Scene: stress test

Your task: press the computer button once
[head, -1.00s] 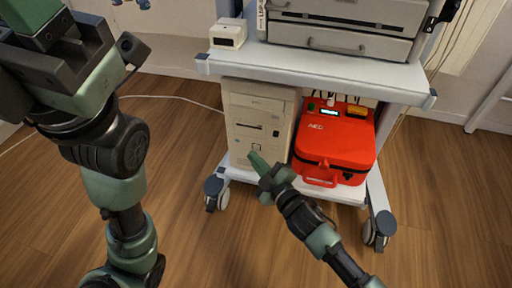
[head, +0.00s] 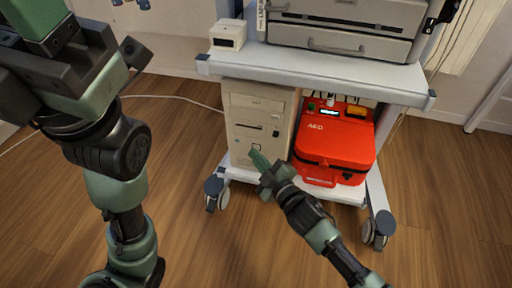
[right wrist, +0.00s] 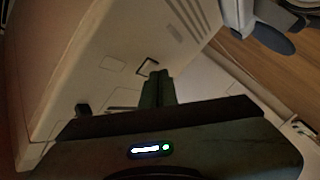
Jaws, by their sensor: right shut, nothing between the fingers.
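The computer (head: 243,124) is a beige tower on the lower shelf of a white cart. Its button is a small dark-outlined square (head: 257,147) low on the front face; it also shows in the right wrist view (right wrist: 148,67). My right gripper (head: 254,153) is shut and empty, pointing at the front face beside the square. In the right wrist view its fingertips (right wrist: 158,74) appear just next to the square and partly cover the face; I cannot tell whether they touch. My left gripper (head: 45,25) is partly cut off at the top left, its fingers unclear.
A red AED case (head: 335,145) stands right of the computer on the same shelf. The upper shelf (head: 320,70) overhangs both and carries a grey machine (head: 340,45) and a small white box (head: 228,35). Cart wheels (head: 215,190) stand on open wooden floor.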

